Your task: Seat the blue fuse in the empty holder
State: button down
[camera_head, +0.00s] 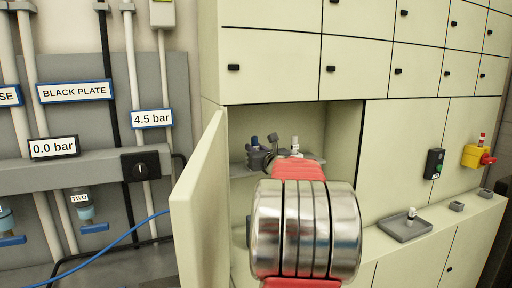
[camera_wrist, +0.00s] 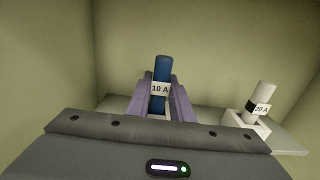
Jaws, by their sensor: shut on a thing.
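The blue fuse (camera_wrist: 163,70), labelled 10 A, stands about upright between the two fingers of my gripper (camera_wrist: 160,92) in the wrist view. My gripper is shut on it. In the head view the blue top of the fuse (camera_head: 254,141) shows above my gripper, inside the open cabinet bay. A pale patch shows under the fuse between the fingers; I cannot tell whether the fuse is in a holder. A white fuse (camera_wrist: 263,95), labelled 20 A, stands in a pale holder (camera_wrist: 246,128) to the right, apart from my gripper.
The holder stands on a grey shelf (camera_wrist: 288,138) inside the bay. The bay's open door (camera_head: 200,200) is close on the left of my arm. A grey tray (camera_head: 397,231) with a small white piece (camera_head: 411,214) lies on the ledge at right. A blue cable (camera_head: 125,236) runs at left.

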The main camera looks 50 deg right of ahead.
jog(key=shift+f, duration=0.4)
jog(key=shift+f, duration=0.1)
jog(key=c, duration=1.5)
grip_release()
jog(key=shift+s, duration=0.1)
jog(key=v, duration=1.3)
jog(key=shift+s+a+f, duration=0.1)
jog(key=shift+s+a, duration=0.1)
jog(key=shift+s, duration=0.05)
